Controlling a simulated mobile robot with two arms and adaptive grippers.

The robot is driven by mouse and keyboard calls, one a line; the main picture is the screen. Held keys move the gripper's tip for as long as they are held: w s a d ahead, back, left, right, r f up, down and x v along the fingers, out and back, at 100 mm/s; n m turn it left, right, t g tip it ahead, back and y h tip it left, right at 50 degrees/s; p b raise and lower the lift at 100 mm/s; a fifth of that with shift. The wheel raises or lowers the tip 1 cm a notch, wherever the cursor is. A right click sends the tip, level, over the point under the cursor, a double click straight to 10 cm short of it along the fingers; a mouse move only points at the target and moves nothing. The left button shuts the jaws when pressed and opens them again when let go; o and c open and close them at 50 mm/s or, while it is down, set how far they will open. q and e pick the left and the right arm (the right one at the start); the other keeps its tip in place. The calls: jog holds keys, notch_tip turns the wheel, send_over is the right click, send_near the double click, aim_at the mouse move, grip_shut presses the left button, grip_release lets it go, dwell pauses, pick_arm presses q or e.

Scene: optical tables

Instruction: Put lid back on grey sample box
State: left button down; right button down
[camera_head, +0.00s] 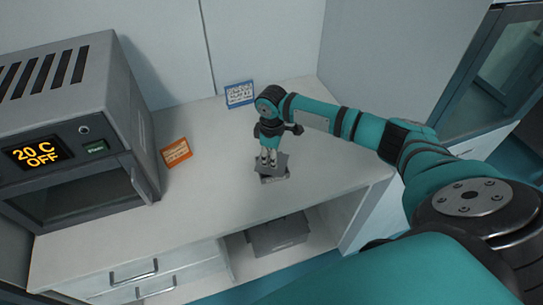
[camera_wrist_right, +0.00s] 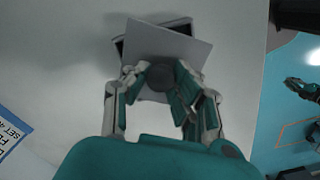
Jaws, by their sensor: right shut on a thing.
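My right gripper (camera_head: 268,161) is shut on the round dark knob of a grey square lid (camera_head: 273,162), with the fingers pointing down. In the right wrist view the fingers (camera_wrist_right: 162,82) close around the knob, and the flat lid (camera_wrist_right: 165,42) lies beyond them. The grey sample box (camera_head: 275,180) is on the bench directly under the lid. Its dark rim (camera_wrist_right: 181,27) shows past the lid's edges, and the lid is turned relative to it. I cannot tell if they touch. The lid hides the box's inside. My left gripper is not in the head view.
A grey oven (camera_head: 75,120) reading "20 C OFF" stands on the bench at left. An orange card (camera_head: 176,152) and a blue card (camera_head: 239,94) lie behind. A grey container (camera_head: 277,236) is on the shelf below. The bench right of the box (camera_head: 335,165) is clear.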

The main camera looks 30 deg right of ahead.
jog(key=shift+r+p, duration=0.1)
jog(key=shift+p, duration=0.35)
dwell(0.3)
jog(key=shift+f+p, duration=0.2)
jog(key=shift+p, duration=0.1)
dwell(0.8)
jog(key=shift+p, duration=0.4)
dwell(0.4)
dwell(0.4)
jog(key=c, duration=0.5)
grip_release()
jog(key=shift+c, duration=0.2)
